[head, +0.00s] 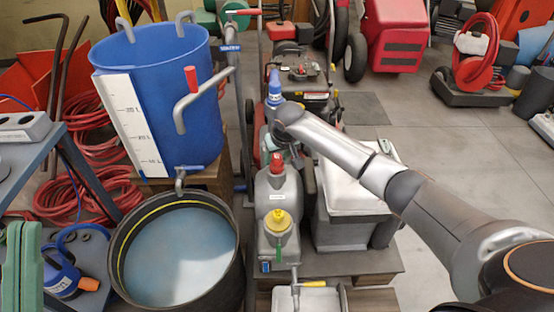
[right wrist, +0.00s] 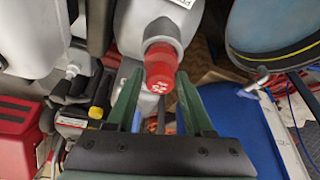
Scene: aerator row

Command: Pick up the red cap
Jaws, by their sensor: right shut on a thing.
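The red cap (head: 277,160) sits on the neck of a grey bottle (head: 279,190) in the middle of the head view. In the right wrist view the red cap (right wrist: 160,68) is between the green fingers of my right gripper (right wrist: 159,80), which is shut on it. The bottle (right wrist: 150,22) is directly beyond the cap, and cap and bottle look together. In the head view my right wrist hides most of that gripper. My left gripper (head: 21,265) shows as green fingers at the lower left edge, away from the cap; its opening is unclear.
A yellow-capped bottle (head: 279,242) stands in front and a blue-capped one (head: 274,88) behind, in the same row. A blue tank (head: 170,95) and a round black tub (head: 235,262) are left. A grey lidded box (head: 350,195) is right. Open floor lies further right.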

